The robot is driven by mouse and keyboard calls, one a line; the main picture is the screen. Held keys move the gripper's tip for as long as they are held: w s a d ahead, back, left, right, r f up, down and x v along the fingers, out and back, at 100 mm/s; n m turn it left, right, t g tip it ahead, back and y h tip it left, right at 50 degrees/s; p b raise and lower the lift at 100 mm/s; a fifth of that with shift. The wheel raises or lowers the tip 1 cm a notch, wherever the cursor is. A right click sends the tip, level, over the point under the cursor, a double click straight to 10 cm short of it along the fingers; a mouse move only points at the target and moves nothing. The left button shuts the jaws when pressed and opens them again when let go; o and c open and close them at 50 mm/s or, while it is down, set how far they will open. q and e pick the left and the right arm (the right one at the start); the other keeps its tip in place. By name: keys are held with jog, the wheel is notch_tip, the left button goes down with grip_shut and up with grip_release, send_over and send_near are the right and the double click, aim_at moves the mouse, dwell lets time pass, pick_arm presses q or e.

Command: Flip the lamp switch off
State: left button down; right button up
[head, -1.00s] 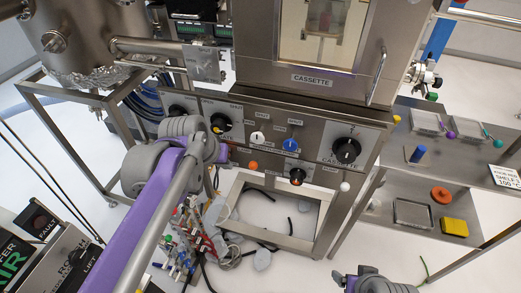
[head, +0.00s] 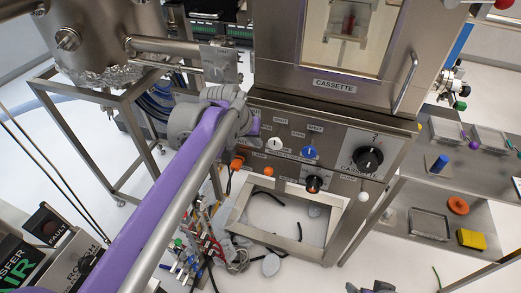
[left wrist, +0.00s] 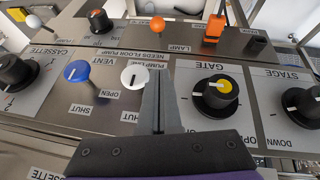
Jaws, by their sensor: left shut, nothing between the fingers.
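The control panel (head: 330,145) carries an orange block-shaped switch (head: 237,163) at its lower left; it also shows at the top of the left wrist view (left wrist: 213,28). A LAMP label (left wrist: 180,48) sits beside it in the left wrist view, between it and an orange ball knob (left wrist: 157,24). I cannot read the switch's position. My left gripper (left wrist: 168,65) is shut and empty, its fingers pointing toward the panel near the white knob (left wrist: 134,77). In the head view my left gripper (head: 251,124) is mostly hidden by its own arm. Part of my right arm (head: 375,287) shows at the bottom edge.
A blue knob (head: 309,153) and large black CASSETTE knob (head: 367,158) are on the panel's right. The black GATE knob (left wrist: 216,95) is close to my left fingers. Cables (head: 205,235) lie below the panel. Shelves with trays (head: 430,224) stand at right.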

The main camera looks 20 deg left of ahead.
pick_arm(q)
send_over(266, 169)
jog(key=w, duration=0.1)
notch_tip(266, 169, down, 8)
jog(key=shift+s+a+f+b, duration=0.1)
jog(key=shift+s+f+b, duration=0.1)
jog(key=shift+f, duration=0.35)
jog(key=shift+s+a+f+b, duration=0.1)
jog(key=shift+f+b, duration=0.05)
jog(key=shift+f, duration=0.35)
jog(key=shift+s+d+f, duration=0.15)
jog(key=shift+s+f, duration=0.05)
jog(key=shift+f, duration=0.45)
pick_arm(e)
jog(key=shift+f, duration=0.45)
pick_arm(q)
jog(key=shift+d, duration=0.1)
pick_arm(e)
jog(key=shift+f, duration=0.1)
